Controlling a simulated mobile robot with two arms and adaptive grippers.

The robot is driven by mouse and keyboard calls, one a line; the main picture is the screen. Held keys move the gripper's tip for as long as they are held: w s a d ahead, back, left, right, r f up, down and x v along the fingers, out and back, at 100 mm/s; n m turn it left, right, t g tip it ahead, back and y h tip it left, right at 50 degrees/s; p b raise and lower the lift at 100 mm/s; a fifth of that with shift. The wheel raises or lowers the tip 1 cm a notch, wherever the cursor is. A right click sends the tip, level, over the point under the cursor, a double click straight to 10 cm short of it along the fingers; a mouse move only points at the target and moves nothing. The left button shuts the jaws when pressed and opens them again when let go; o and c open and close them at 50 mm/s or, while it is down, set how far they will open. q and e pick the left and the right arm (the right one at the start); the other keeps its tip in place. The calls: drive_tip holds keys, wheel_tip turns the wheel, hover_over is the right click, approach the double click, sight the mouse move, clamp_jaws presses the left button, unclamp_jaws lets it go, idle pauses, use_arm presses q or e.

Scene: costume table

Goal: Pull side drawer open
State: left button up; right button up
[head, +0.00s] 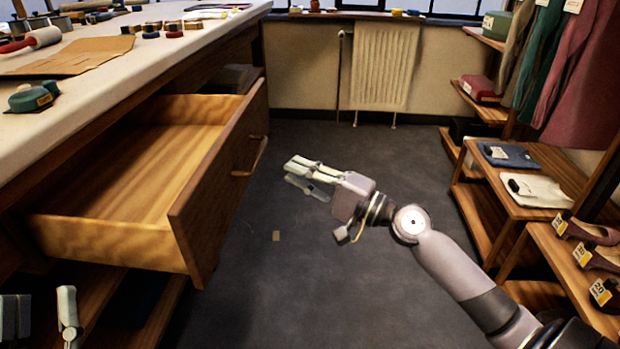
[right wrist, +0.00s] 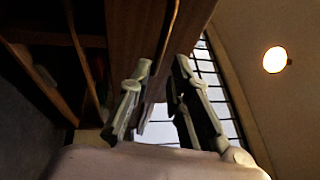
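The side drawer (head: 140,200) stands pulled well out of the left table, and its light wooden inside is empty. Its dark front (head: 222,185) carries a bar handle (head: 250,158). My right gripper (head: 300,176) is to the right of the handle, apart from it, with nothing between its fingers. The right wrist view shows its two fingers (right wrist: 155,105) spread, with the brown drawer front (right wrist: 140,35) beyond them. My left gripper (head: 42,316) is open and empty at the lower left, below the drawer.
The white tabletop (head: 90,75) above the drawer holds spools, a pincushion and brown card. Shelves (head: 530,185) with folded clothes and shoes line the right side. A radiator (head: 382,68) stands at the back.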

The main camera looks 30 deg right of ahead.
drive_tip(key=shift+v, duration=1.15)
